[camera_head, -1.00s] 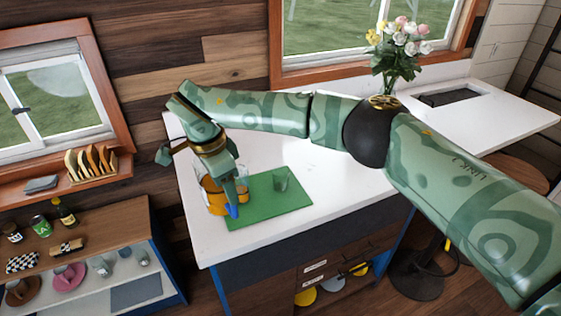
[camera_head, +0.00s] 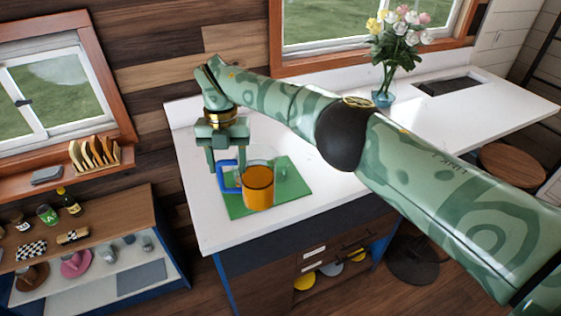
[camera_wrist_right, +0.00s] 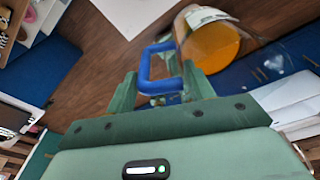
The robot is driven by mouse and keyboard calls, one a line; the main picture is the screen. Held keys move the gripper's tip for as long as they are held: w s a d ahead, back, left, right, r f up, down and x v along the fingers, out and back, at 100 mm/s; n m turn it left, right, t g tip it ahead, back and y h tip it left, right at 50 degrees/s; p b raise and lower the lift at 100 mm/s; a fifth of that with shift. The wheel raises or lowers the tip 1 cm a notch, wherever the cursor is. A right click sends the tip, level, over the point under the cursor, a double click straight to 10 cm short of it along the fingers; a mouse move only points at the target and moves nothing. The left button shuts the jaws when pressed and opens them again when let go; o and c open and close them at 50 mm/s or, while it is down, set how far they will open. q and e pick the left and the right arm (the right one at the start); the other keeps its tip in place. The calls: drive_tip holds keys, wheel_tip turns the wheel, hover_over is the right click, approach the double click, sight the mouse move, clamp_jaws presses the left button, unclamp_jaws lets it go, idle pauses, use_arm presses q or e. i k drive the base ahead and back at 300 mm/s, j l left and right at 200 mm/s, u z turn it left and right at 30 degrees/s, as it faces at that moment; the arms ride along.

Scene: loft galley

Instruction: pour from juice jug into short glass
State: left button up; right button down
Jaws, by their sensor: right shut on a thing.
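The juice jug (camera_head: 257,193) is clear, with orange juice inside and a blue handle (camera_head: 222,176). My right gripper (camera_head: 228,170) is shut on the handle, to the left of the jug body. The jug looks close to upright in the head view, over the green mat (camera_head: 243,209); I cannot tell its exact height. In the right wrist view the jug (camera_wrist_right: 208,45) and its handle (camera_wrist_right: 147,68) show beyond my fingers (camera_wrist_right: 160,92). The short glass (camera_head: 281,172) is clear, seems empty, and stands on the mat just right of and behind the jug, partly hidden by it.
The white counter (camera_head: 320,200) is bare around the mat. A flower vase (camera_head: 383,96) stands at the back right. A wooden shelf (camera_head: 110,218) with bottles and cups is at the left, below a toast rack (camera_head: 95,153) on the sill.

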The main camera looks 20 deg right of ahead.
sight(280, 169)
drive_tip(key=i, duration=0.95)
